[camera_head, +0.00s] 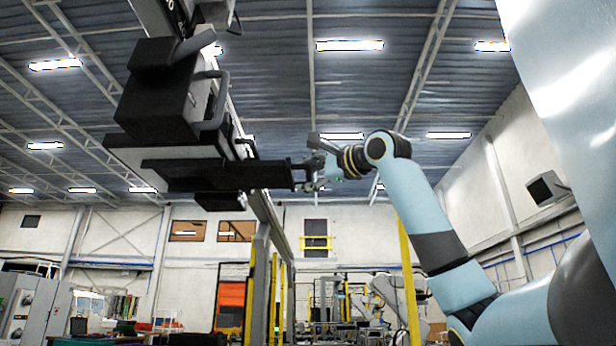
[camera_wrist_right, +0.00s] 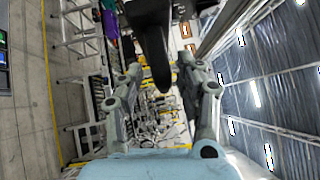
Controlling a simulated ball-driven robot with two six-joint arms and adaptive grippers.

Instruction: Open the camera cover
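The camera unit (camera_head: 160,95) is a black box with grey bar handles, hung overhead on a beam at the upper left in the head view. A flat black panel (camera_head: 225,176), which looks like its cover, sticks out level below the box towards the right. My right gripper (camera_head: 312,172) is raised at the right end of this panel; contact cannot be made out. In the right wrist view the fingers (camera_wrist_right: 161,75) stand apart, with a dark rounded part (camera_wrist_right: 152,40) between them and gaps visible at its sides. My left gripper is not in view.
A grey overhead beam (camera_head: 262,205) runs behind the panel, with a post below. Yellow posts (camera_head: 408,275) and another robot arm (camera_head: 388,292) stand farther back.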

